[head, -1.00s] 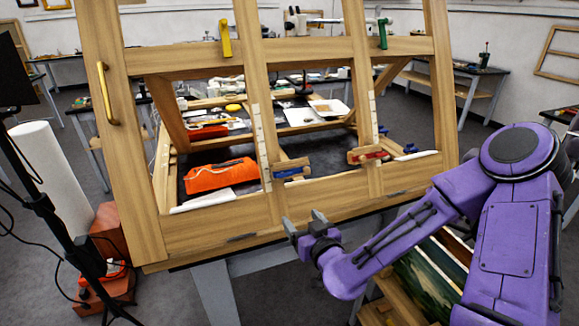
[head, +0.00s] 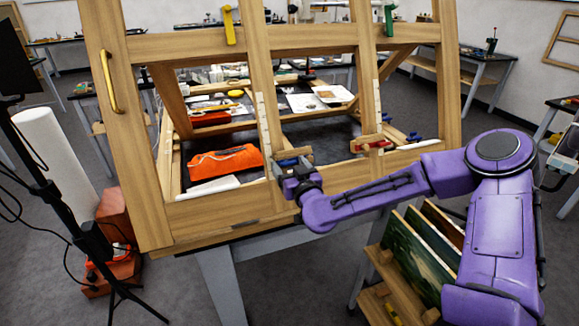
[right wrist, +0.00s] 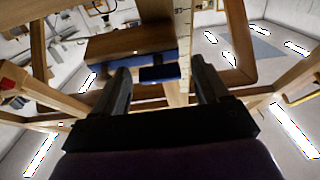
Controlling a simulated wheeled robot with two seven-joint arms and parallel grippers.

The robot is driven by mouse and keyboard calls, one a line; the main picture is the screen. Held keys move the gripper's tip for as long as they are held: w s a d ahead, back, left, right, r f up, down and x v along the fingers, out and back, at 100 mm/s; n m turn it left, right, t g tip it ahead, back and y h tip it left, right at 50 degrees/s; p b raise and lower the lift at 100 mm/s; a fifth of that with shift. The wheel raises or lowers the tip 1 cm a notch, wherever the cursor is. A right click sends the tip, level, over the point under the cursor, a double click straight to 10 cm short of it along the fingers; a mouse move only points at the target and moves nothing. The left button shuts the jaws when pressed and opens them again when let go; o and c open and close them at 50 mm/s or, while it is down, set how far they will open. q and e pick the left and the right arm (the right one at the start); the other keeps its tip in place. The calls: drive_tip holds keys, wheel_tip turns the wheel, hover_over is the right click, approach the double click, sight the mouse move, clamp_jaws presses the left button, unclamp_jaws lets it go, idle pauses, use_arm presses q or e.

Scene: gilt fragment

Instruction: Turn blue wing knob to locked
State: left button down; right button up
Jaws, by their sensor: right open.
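The blue wing knob (head: 288,161) sits by a wooden block on the middle upright of the large wooden frame (head: 180,222). My right gripper (head: 287,174) is at the knob and partly covers it in the head view. In the right wrist view the blue knob (right wrist: 158,74) lies between the two open fingers, near their tips, with the wooden block (right wrist: 125,42) just beyond it. I cannot tell whether a finger touches the knob. My left gripper is not in view.
A red knob (head: 378,144) sits on the upright to the right. Yellow (head: 229,25) and green (head: 389,18) handles are on the top rail, and a brass handle (head: 108,80) on the left post. An orange bundle (head: 225,161) lies behind the frame.

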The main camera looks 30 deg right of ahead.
drive_tip(key=c, duration=1.1)
drive_tip(key=shift+o, duration=0.2)
